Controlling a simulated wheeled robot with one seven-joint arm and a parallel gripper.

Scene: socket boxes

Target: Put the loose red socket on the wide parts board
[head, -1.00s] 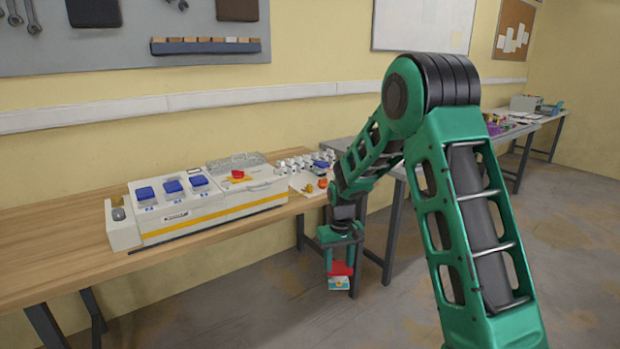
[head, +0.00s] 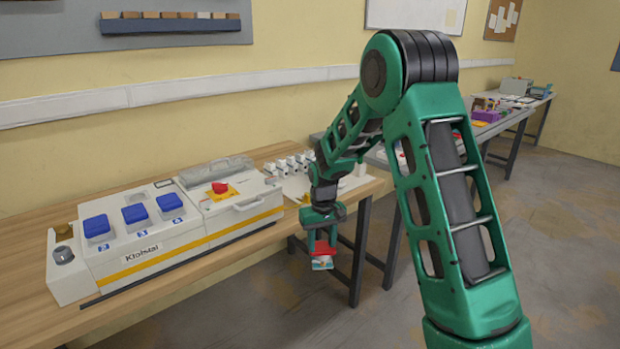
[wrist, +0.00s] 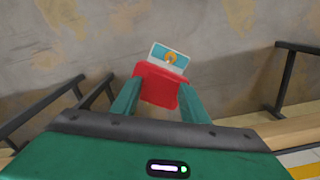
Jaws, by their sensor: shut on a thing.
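My gripper (head: 322,238) hangs in front of the wooden bench's front edge, over the floor. In the wrist view the red socket (wrist: 160,85) sits between the two green fingers, clear of any surface. A white board (head: 298,188) with several white pieces standing at its back lies at the bench's right end, partly hidden by my arm. I cannot tell whether it is the wide parts board.
A farther table (head: 500,125) holds coloured items at the right. Dark bench legs (head: 362,250) stand near my gripper. Open floor lies in front.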

